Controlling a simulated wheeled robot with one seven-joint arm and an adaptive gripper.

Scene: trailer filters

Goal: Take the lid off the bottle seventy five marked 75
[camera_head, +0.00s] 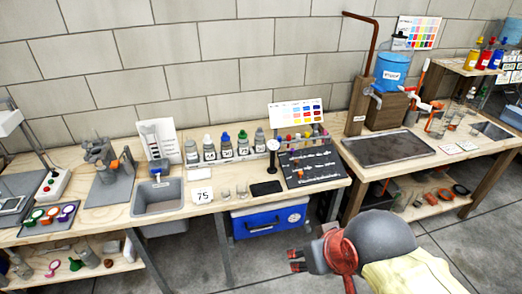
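A row of several small grey bottles with white labels stands on the left workbench against the wall. One has a white lid (207,138), one a blue lid (226,135) and one a green lid (242,134); the two end bottles have greyish tops. My gripper (296,261) is low in front of the bench, right of the blue box, far from the bottles. Its red-tipped fingers look apart and empty.
A grey basin (158,197) is left of the card. Small clear cups (226,191), a black pad (266,188) and a dark rack board (314,164) are to its right. A black stand (272,155) is beside the row. A blue box (270,218) is below the bench.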

